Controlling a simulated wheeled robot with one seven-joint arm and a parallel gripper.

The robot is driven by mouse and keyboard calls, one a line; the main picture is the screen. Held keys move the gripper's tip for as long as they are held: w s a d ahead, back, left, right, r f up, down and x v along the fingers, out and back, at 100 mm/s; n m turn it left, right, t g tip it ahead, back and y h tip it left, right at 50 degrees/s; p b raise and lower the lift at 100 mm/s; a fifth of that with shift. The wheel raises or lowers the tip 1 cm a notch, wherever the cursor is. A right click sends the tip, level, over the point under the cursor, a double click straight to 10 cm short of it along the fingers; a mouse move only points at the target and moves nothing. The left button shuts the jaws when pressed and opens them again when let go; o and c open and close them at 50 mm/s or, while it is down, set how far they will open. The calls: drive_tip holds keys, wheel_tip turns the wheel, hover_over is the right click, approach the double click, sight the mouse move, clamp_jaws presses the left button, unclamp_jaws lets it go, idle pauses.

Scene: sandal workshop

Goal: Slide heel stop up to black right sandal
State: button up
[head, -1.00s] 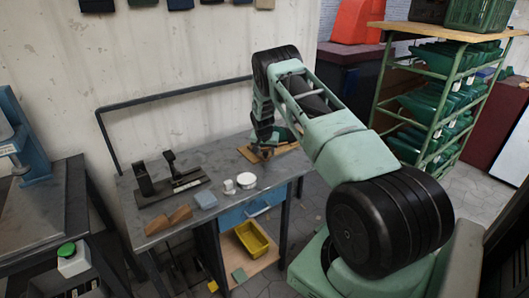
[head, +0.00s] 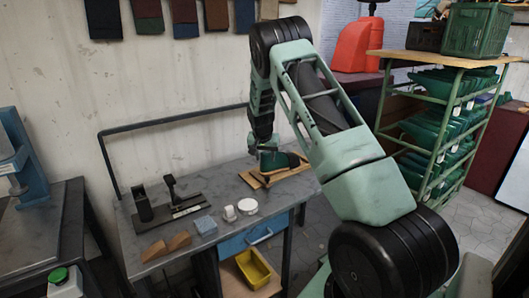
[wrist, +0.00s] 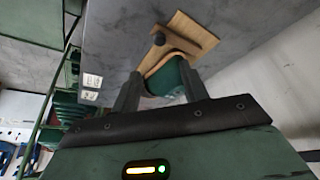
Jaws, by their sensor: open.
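A tan wooden board (head: 290,173) lies at the right end of the grey workbench, and also shows in the wrist view (wrist: 197,35). On it is a dark green sandal-like piece (head: 283,160) with a tan sole edge; its green part (wrist: 166,78) is close beyond my fingers in the wrist view. No clearly black sandal shows. My gripper (wrist: 160,93) is open, fingers apart, with the green piece appearing between them; contact is unclear.
On the workbench (head: 222,178) left of the board are a white tub (head: 247,206), a white cup (head: 229,213), a blue block (head: 205,225), brown wedges (head: 179,241) and a black fixture (head: 172,205). A yellow bin (head: 253,268) sits below. A green rack (head: 440,120) stands right.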

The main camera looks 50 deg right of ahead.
drive_tip(key=shift+v, duration=2)
drive_tip(key=s+a+r+n+y, duration=0.2)
drive_tip(key=s+a+r+n, duration=0.15)
drive_tip(key=a, duration=1.45)
drive_tip(key=s+a+r+n+y, duration=0.25)
drive_tip(key=a+n, duration=0.25)
drive_tip(key=a, duration=1.2)
drive_tip(key=s+a+r+n+g, duration=0.15)
drive_tip(key=s+a+n, duration=0.35)
drive_tip(key=s+a, duration=0.75)
drive_tip(key=s+a+n, duration=0.2)
drive_tip(key=s+n, duration=0.1)
drive_tip(key=s, duration=0.5)
drive_tip(key=s+a+n, duration=0.3)
drive_tip(key=s, duration=0.6)
drive_tip(key=shift+r+g, duration=0.4)
drive_tip(key=shift+g, duration=0.05)
drive_tip(key=shift+w+d, duration=0.1)
drive_tip(key=shift+d, duration=0.05)
